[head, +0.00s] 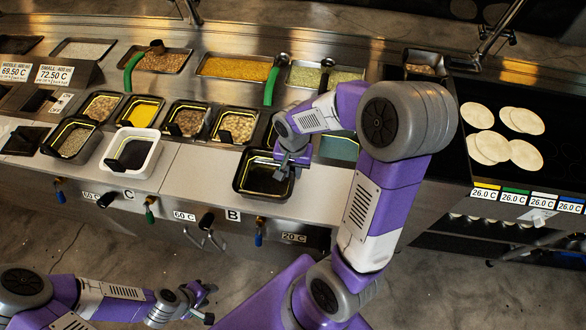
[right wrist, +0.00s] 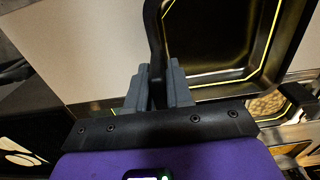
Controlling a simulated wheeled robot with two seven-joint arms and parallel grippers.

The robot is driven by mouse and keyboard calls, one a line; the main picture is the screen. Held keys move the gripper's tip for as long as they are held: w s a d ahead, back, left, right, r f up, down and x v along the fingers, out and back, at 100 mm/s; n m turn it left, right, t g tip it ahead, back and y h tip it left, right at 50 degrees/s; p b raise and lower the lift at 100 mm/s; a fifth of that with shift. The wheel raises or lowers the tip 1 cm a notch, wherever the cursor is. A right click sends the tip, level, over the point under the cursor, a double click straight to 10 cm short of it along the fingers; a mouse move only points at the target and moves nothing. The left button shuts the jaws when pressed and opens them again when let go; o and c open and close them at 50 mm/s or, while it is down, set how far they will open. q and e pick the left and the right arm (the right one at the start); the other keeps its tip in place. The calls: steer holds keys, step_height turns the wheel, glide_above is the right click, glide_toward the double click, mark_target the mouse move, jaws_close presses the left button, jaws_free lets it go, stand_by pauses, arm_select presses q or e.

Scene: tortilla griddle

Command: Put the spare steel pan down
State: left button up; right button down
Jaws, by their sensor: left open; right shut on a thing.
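The spare steel pan (head: 250,191) is dark and square, with a thin yellow line inside. It is over the pale front ledge of the counter, right of the white pan. I cannot tell whether it touches the ledge. My right gripper (head: 288,164) is shut on the pan's black handle. In the right wrist view the fingers (right wrist: 157,88) close on the upright handle (right wrist: 155,40), and the pan (right wrist: 215,45) fills the upper right. The pan looks empty. My left gripper (head: 204,303) is open and empty, low over the floor.
A white pan (head: 152,172) stands on the ledge (head: 190,175) to the left. Behind are sunken food pans, including yellow corn (head: 235,68). Several tortillas (head: 489,146) lie on the dark griddle (head: 555,125) at right. The ledge between the two pans is clear.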

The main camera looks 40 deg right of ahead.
steer(key=shift+f, duration=0.2)
steer(key=c, duration=1)
jaws_free()
steer(key=shift+r, duration=0.15)
steer(key=shift+r, duration=0.25)
step_height(320, 180, up, 12)
steer(key=shift+f+p, duration=0.15)
steer(key=shift+p, duration=0.9)
